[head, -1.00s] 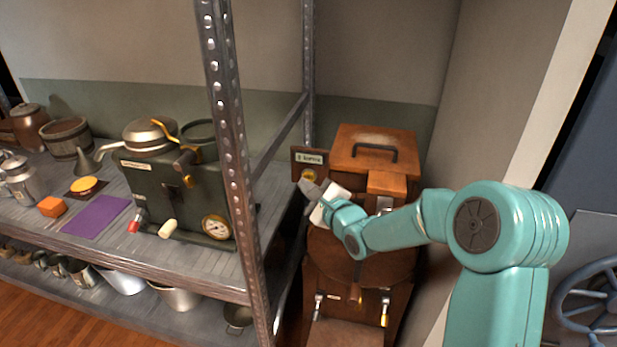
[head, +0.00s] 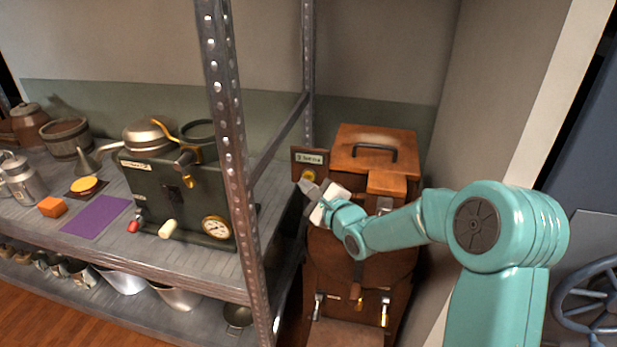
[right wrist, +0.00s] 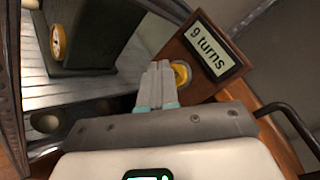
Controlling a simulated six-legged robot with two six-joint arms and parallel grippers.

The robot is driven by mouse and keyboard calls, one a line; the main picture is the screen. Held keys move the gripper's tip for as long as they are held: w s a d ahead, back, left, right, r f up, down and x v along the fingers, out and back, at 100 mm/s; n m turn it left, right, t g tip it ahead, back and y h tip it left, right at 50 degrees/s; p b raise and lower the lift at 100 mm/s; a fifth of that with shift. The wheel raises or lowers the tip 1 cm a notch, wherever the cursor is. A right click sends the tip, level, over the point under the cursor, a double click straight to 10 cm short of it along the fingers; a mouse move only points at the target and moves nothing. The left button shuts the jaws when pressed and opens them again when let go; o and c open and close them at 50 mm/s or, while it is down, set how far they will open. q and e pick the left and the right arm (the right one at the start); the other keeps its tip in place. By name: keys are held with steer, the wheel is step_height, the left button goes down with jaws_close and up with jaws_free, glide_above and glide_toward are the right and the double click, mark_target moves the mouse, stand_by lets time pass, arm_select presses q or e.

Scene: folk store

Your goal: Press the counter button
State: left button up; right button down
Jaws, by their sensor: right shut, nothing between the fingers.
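The counter button is a round yellow knob (head: 309,174) on a small brown wooden panel (head: 296,170), under a label display (head: 310,159). In the right wrist view the button (right wrist: 182,74) is partly hidden behind my fingertips, and the display (right wrist: 212,52) reads "9 turns". My right gripper (head: 306,186) is shut and empty. Its fingertips (right wrist: 160,68) are right at the button, overlapping its left edge in the wrist view. I cannot tell whether they touch it. My left gripper is not in view.
The panel belongs to a brown wooden machine (head: 345,160) with a black handle on top. A metal shelf post (head: 233,150) stands left of my gripper. The shelf holds a dark green machine (head: 155,190), an orange block (head: 52,207) and a purple mat (head: 97,216).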

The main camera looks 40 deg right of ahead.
steer(key=shift+w+d, duration=0.1)
steer(key=shift+d, duration=0.05)
stand_by(0.5)
steer(key=shift+w+d, duration=0.2)
steer(key=shift+w+d, duration=0.25)
steer(key=shift+d, duration=0.05)
stand_by(0.9)
steer(key=shift+s+a, duration=0.1)
steer(key=shift+s+a+b, duration=0.45)
steer(key=shift+a+b, duration=0.1)
